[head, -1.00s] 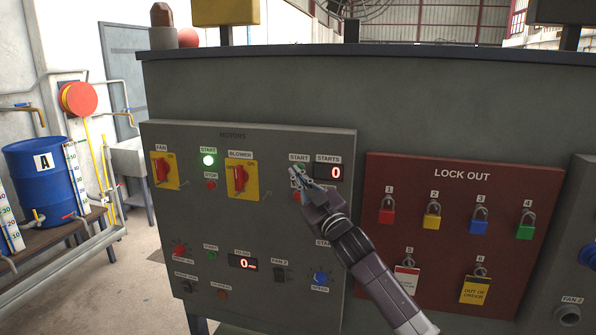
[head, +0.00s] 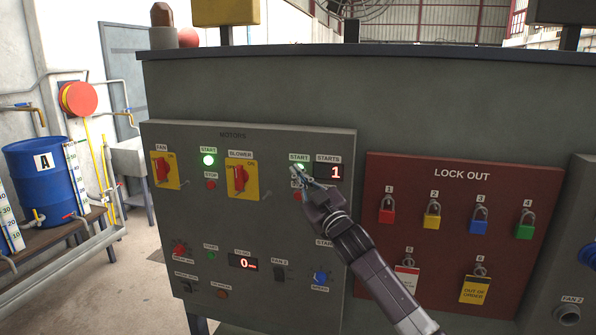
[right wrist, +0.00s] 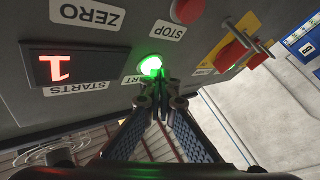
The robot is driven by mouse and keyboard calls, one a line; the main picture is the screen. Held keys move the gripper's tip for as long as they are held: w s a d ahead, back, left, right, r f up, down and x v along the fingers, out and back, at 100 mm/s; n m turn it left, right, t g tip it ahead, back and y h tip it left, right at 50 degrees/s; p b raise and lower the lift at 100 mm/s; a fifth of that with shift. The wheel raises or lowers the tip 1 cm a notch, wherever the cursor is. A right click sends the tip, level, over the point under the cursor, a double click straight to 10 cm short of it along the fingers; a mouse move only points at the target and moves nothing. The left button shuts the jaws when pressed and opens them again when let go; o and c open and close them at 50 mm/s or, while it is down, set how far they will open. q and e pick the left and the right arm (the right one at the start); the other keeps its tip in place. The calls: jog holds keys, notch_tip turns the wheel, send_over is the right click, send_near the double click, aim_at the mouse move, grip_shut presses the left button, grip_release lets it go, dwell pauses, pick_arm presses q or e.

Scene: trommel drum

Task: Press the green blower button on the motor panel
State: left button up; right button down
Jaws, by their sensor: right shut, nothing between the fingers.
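The motor panel (head: 260,220) is grey and fixed to the front of the large cabinet. The green blower START button (head: 301,166) is right of the blower switch (head: 238,179) and is partly hidden by my right gripper (head: 299,173). In the right wrist view the button (right wrist: 150,65) glows green, with the closed fingertips (right wrist: 160,78) right at its edge; I cannot tell whether they still touch it. My right gripper is shut and empty. The starts display (head: 333,172) reads 1. My left gripper is not in view.
A red STOP button (right wrist: 186,10) is close beside the green one. The lit fan START button (head: 208,160) is further left. The red lock-out board (head: 450,240) with padlocks is at right. A blue drum (head: 45,180) stands at far left.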

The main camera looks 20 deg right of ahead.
dwell(0.4)
jog(key=shift+s+a, duration=0.45)
jog(key=shift+s, duration=0.25)
jog(key=s+a, duration=0.1)
jog(key=s, duration=0.1)
jog(key=s+a+p, duration=0.1)
jog(key=s, duration=0.1)
jog(key=shift+a, duration=0.4)
dwell(0.5)
